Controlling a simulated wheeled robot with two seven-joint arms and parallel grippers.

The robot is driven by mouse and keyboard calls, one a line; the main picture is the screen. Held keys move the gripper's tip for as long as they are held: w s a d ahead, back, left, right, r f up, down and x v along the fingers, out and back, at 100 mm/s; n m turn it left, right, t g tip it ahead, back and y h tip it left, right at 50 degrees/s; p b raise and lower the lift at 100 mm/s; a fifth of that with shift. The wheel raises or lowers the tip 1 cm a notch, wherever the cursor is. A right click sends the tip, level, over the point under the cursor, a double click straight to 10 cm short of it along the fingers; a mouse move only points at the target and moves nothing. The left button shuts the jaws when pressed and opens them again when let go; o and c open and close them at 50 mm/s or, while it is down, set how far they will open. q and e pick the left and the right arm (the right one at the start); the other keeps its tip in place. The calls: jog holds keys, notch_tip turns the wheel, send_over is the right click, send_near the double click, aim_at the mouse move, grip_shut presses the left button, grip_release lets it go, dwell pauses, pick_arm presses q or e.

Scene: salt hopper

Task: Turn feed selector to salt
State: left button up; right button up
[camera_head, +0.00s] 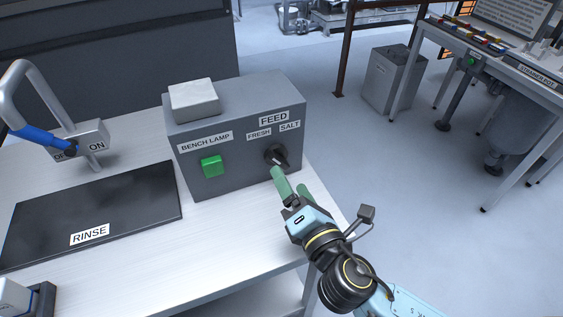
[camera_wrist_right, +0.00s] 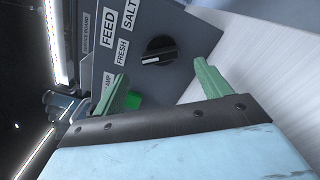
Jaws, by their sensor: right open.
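The feed selector (camera_head: 277,156) is a black round knob on the front of a grey box (camera_head: 235,175), below the FRESH (camera_head: 259,134) and SALT (camera_head: 290,126) labels. In the right wrist view the knob (camera_wrist_right: 160,50) carries a white mark on its bar, at the end on the FRESH side. My right gripper (camera_head: 290,184) has green fingers and is open and empty, just in front of and below the knob. In the right wrist view its fingertips (camera_wrist_right: 161,72) stand apart on either side of the knob, which shows beyond them, apparently untouched. My left gripper is not in view.
A green bench lamp switch (camera_head: 212,166) sits left of the knob on the same box. A white block (camera_head: 194,100) rests on top. A dark RINSE plate (camera_head: 95,215) and a tap with a blue lever (camera_head: 38,138) are at left.

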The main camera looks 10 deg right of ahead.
aim_at(281, 164)
jog(key=w, duration=0.4)
jog(key=shift+w+a, duration=0.2)
jog(key=shift+a, duration=0.2)
jog(key=shift+w+a, duration=0.15)
jog(key=shift+w, duration=0.6)
jog(key=shift+c, duration=0.2)
jog(key=c, duration=0.5)
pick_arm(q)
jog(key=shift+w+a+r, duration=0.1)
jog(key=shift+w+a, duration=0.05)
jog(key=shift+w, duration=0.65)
pick_arm(e)
jog(key=c, duration=0.4)
